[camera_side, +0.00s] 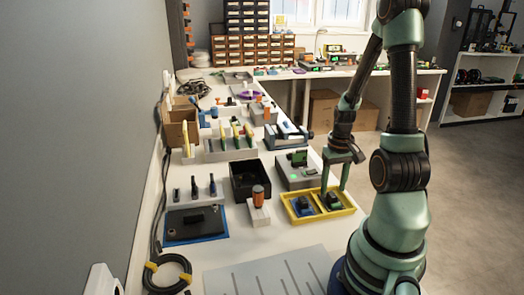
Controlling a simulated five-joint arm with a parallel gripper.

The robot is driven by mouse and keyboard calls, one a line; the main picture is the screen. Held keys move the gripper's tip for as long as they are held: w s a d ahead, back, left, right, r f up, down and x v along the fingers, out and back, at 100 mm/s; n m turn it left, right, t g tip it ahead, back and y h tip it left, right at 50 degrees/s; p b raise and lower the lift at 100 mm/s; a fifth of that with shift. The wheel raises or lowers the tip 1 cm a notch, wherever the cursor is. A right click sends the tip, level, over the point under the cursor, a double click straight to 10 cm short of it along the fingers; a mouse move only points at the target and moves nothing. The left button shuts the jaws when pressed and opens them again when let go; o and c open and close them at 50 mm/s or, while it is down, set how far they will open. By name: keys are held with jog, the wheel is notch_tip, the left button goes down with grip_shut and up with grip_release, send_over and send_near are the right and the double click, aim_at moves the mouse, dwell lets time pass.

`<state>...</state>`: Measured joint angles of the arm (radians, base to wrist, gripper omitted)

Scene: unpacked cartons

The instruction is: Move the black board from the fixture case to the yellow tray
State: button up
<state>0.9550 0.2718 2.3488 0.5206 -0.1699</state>
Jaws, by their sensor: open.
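The yellow tray (318,217) lies on the white bench at lower centre and has two compartments. A blue piece with a dark top (304,206) is in its left compartment. A dark piece with some green (333,201) is in its right compartment; I cannot tell for sure whether it is the black board. My gripper (334,192) is open, pointing down, its fingers either side of the right compartment. I cannot tell if they touch the piece. The grey fixture case (291,181) is just behind the tray, with a green upright board (299,158) on it.
A black open bin (243,187) and an orange-handled tool in a white block (259,205) stand left of the tray. A blue-edged black mat (196,226) lies further left. A grey slotted plate (266,277) is in front. Racks of tools stand behind.

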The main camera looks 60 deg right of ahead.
notch_tip(320, 180, up, 10)
dwell(0.4)
jog(key=shift+f, duration=0.1)
jog(key=w+a+r+n+t, duration=0.2)
jog(key=w+a+r+n, duration=0.1)
jog(key=a, duration=0.5)
jog(key=w+a+r+n+t, duration=0.1)
jog(key=w+a+r+n, duration=0.2)
jog(key=a, duration=0.5)
jog(key=w+a+r+n+t, duration=0.2)
jog(key=w+a+r, duration=0.3)
jog(key=a, duration=0.4)
jog(key=shift+n+t, duration=0.3)
jog(key=shift+n, duration=0.2)
